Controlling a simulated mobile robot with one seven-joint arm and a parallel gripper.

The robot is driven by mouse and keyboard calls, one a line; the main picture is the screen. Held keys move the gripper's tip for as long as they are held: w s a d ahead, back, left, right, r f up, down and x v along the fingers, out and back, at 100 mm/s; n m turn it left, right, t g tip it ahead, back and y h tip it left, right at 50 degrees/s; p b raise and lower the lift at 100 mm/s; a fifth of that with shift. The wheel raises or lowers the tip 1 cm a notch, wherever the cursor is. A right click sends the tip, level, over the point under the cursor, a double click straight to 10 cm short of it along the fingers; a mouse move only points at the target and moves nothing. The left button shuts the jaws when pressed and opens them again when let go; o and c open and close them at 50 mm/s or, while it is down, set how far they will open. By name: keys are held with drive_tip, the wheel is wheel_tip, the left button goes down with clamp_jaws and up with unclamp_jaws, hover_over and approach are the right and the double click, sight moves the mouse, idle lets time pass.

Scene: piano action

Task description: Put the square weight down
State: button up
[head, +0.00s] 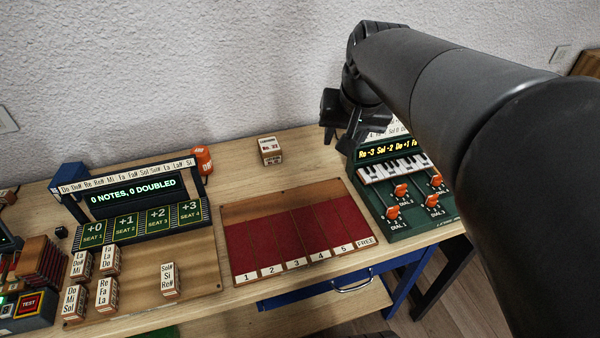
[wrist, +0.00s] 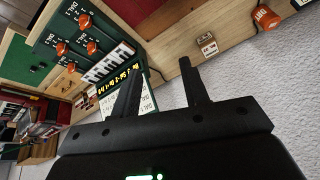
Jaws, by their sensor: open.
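My gripper (head: 340,138) is open above the back right of the table, by the top of the green dial box. In the wrist view its two fingers (wrist: 160,70) stand apart with nothing between them. A small wooden block (head: 270,151) with a white label stands upright by itself near the table's back edge, left of my gripper and apart from it. It also shows in the wrist view (wrist: 207,45), beyond the fingertips. I cannot tell whether this block is the square weight. No other thing is clearly a square weight.
The green dial box (head: 410,190) with orange knobs stands close below my gripper. A red numbered tray (head: 265,235) lies mid-table. A display rack (head: 130,205), an orange cylinder (head: 203,160) and several note blocks (head: 107,260) are at left. Bare wood surrounds the labelled block.

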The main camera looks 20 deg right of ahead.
drive_tip(key=s+a+f+n+t, duration=0.1)
drive_tip(key=s+a+f+n, duration=0.3)
drive_tip(key=s+a, duration=0.5)
drive_tip(key=shift+s+f, duration=0.55)
drive_tip(key=shift+s, duration=0.2)
